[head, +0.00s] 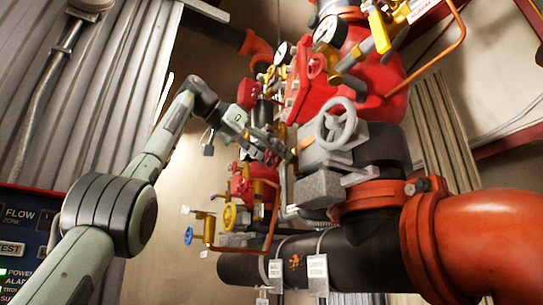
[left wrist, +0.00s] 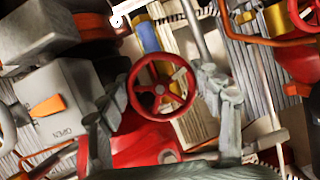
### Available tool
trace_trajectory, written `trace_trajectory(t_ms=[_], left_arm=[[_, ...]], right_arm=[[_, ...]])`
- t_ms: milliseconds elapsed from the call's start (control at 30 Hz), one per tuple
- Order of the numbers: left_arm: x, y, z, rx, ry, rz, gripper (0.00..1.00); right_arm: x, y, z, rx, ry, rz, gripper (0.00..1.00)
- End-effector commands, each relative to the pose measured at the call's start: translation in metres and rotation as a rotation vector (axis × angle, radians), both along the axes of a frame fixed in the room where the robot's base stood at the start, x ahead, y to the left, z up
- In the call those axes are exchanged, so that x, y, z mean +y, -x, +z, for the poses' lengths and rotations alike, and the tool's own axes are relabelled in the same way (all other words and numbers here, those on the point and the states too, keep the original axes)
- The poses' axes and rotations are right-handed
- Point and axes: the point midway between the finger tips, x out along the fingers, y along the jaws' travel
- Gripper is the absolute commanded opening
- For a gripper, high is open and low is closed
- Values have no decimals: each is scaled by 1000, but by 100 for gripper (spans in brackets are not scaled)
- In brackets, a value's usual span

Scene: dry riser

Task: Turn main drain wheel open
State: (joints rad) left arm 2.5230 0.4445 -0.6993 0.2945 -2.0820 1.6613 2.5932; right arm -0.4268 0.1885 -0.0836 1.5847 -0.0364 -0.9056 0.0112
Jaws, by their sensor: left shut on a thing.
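A red handwheel (left wrist: 136,78) with spokes and a round hub sits in the middle of the left wrist view. I cannot read a label on it, and I take it as the main drain wheel. My left gripper (left wrist: 166,98) has one finger on each side of the wheel and is shut on it. In the head view my left gripper (head: 278,146) reaches into the valve cluster from the left, and the held wheel is hidden there or too small to make out. My right gripper is in neither view.
A grey handwheel (head: 336,124) stands right of my gripper. A small yellow wheel (head: 230,216) and a blue wheel (head: 188,235) sit below it. A thick black pipe (head: 345,255) runs beneath. A grey box marked OPEN (left wrist: 62,95) has an orange pointer.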

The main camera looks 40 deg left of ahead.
Motion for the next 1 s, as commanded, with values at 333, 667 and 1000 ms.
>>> trace_trajectory(t_ms=[333,667,1000], left_arm=[[0,0,2,-10,1,2,86],[0,0,1,-7,1,1,86],[0,-2,0,-17,-29,1,86]], right_arm=[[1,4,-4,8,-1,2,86],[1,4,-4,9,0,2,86],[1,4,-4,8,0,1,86]])
